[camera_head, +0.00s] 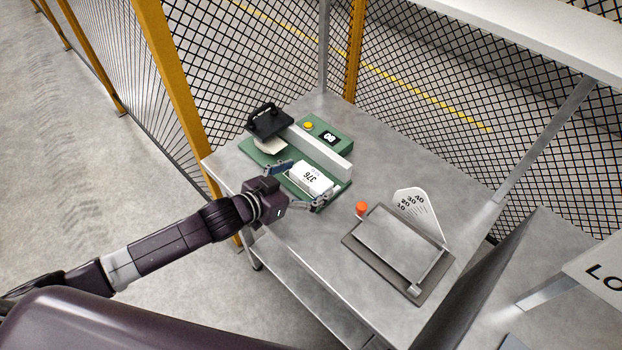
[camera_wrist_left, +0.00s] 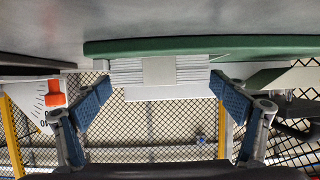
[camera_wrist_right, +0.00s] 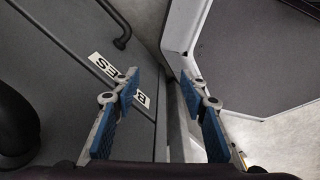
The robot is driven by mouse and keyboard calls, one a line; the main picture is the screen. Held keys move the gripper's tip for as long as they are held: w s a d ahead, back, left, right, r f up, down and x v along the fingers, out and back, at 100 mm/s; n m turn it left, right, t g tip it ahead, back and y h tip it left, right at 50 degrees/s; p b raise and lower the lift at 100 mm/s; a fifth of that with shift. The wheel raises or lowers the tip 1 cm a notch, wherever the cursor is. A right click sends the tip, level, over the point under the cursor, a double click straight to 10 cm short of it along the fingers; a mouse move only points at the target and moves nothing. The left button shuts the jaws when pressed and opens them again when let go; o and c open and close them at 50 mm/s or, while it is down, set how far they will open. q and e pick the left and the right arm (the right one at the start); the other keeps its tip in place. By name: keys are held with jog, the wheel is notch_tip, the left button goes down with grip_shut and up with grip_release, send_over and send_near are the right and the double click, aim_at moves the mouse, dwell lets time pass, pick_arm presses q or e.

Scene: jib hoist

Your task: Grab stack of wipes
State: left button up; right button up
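The stack of wipes (camera_head: 311,180) is a white block marked 376, lying on the green base (camera_head: 272,158) of a bench device. In the left wrist view the stack (camera_wrist_left: 185,70) shows layered edges with a pale band around its middle. My left gripper (camera_head: 304,184) is open, with one finger toward each end of the stack. In the left wrist view both blue-padded fingers stand apart from the stack's ends, with gaps visible. My right gripper (camera_wrist_right: 160,76) is open and empty in the right wrist view, and is outside the head view.
The device has a black handled head (camera_head: 268,121) and a green control box (camera_head: 327,137) with a yellow button. A tilting plate fixture (camera_head: 400,250) with a white angle scale (camera_head: 420,212) and orange knob (camera_head: 361,208) stands to the right. Mesh fencing encloses the metal table (camera_head: 300,258).

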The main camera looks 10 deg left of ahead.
pick_arm(q)
jog(key=c, duration=0.8)
jog(key=shift+r, duration=0.15)
jog(key=shift+c, duration=0.2)
